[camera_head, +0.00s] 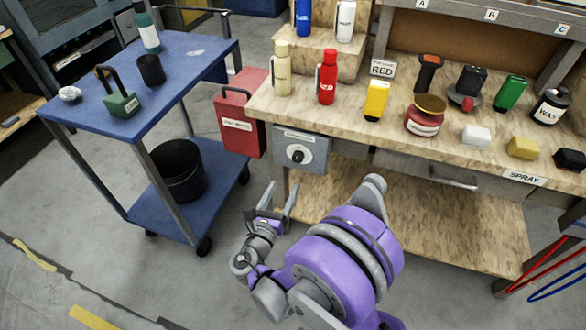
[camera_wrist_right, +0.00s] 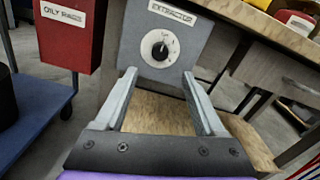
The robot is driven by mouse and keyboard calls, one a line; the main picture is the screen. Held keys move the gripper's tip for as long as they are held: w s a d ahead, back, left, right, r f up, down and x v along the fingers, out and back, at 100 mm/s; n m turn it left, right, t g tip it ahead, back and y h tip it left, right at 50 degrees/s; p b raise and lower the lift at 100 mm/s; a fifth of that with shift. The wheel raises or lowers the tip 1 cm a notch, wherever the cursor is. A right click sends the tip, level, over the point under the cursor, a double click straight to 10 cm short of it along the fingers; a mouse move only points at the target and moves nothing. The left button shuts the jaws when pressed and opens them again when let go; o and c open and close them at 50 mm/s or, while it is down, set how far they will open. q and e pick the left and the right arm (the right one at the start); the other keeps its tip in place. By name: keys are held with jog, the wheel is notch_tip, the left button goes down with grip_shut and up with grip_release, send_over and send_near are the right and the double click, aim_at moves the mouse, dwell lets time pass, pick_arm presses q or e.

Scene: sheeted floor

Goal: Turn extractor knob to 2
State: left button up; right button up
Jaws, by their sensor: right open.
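The extractor knob (camera_head: 296,155) is a small black dial on a grey box (camera_head: 318,150) fixed under the left end of the wooden bench. In the right wrist view the black knob (camera_wrist_right: 160,51) sits on a white round dial plate, under a label reading EXTRACTOR (camera_wrist_right: 173,13). The dial's markings are too small to read. My right gripper (camera_head: 281,188) is open and empty, below and in front of the box. In the right wrist view its two fingers (camera_wrist_right: 158,80) point toward the box, one on each side of the knob, apart from it. My left gripper is not in view.
A red oily-rags bin (camera_head: 240,125) stands left of the box. A blue cart (camera_head: 185,80) with a black bucket (camera_head: 178,170) is further left. The bench top (camera_head: 300,105) holds several bottles and blocks. A drawer (camera_head: 440,174) and a lower wooden shelf (camera_head: 460,225) lie to the right.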

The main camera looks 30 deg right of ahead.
aim_at(297, 159)
jog(key=x, duration=1)
jog(key=shift+s+b, duration=0.1)
jog(key=shift+b, duration=0.3)
grip_shut()
